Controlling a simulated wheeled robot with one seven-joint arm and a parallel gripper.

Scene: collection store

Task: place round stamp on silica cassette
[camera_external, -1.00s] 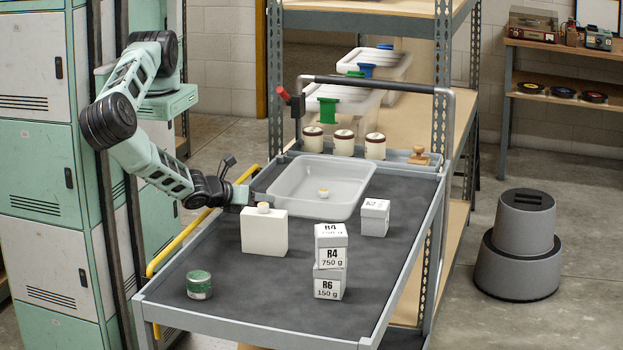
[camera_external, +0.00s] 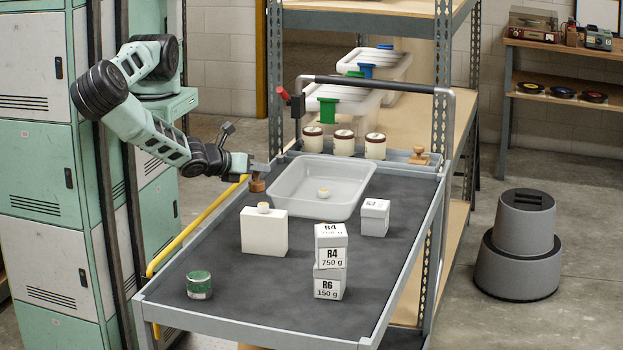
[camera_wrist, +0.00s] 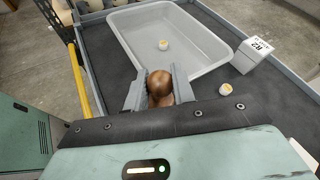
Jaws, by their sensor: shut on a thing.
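My gripper (camera_external: 258,174) is shut on a brown wooden round stamp (camera_external: 257,185), held at the left of the grey tray. In the wrist view the stamp's rounded brown top (camera_wrist: 160,88) shows between the two fingers; its underside is hidden. A small white round piece with a yellow-orange top (camera_external: 323,193), possibly the silica cassette, lies inside the tray. I cannot tell which is meant.
The grey tray (camera_external: 285,205) stands on the dark cart top. Stacked R4 and R6 boxes (camera_external: 330,261), a small white box (camera_external: 375,217) and a green-lidded jar (camera_external: 199,285) stand around. Another wooden stamp (camera_external: 420,156) sits at the back right. The front middle is clear.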

